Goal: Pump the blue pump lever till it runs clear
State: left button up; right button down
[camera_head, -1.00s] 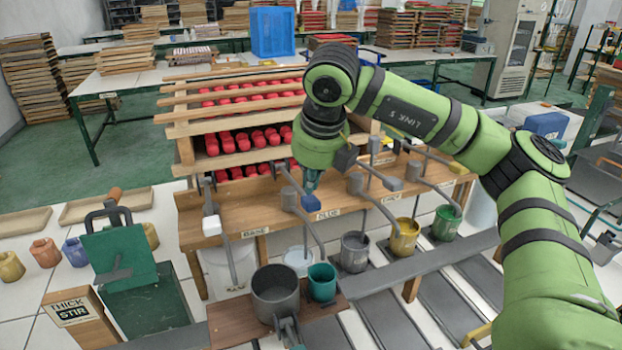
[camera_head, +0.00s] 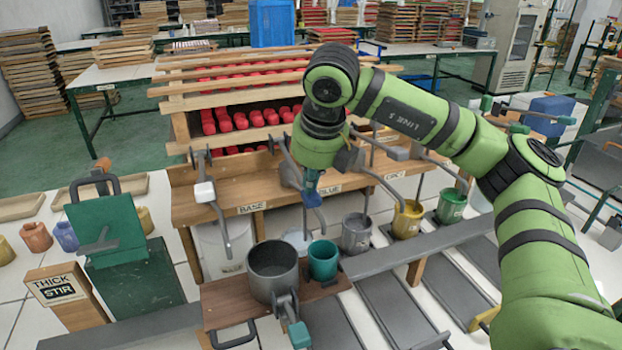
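The blue pump lever's blue end (camera_head: 313,199) is at the front of the wooden bench, beside the BLUE label (camera_head: 330,190). My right gripper (camera_head: 312,182) points straight down onto this end and appears to touch it from above. Its fingers look narrow and together, with nothing visible held between them. The grey cup (camera_head: 355,234) stands below and right of the lever end. A grey pot (camera_head: 272,272) and a teal cup (camera_head: 323,262) stand on a wooden board in front. I cannot see what runs from the blue spout. My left gripper is out of view.
Other levers stand on the bench, including the white-ended BASE lever (camera_head: 205,192) at left and a grey-ended one (camera_head: 396,153) at right. A grey rail (camera_head: 430,244) crosses in front. A green stirring box (camera_head: 105,232) stands at lower left.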

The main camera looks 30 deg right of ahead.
notch_tip(320, 180, down, 2)
jog(key=shift+f+b, duration=0.25)
jog(key=shift+b, duration=0.6)
notch_tip(320, 180, up, 11)
jog(key=p, duration=0.8)
jog(key=shift+r, duration=0.2)
jog(key=shift+f, duration=0.1)
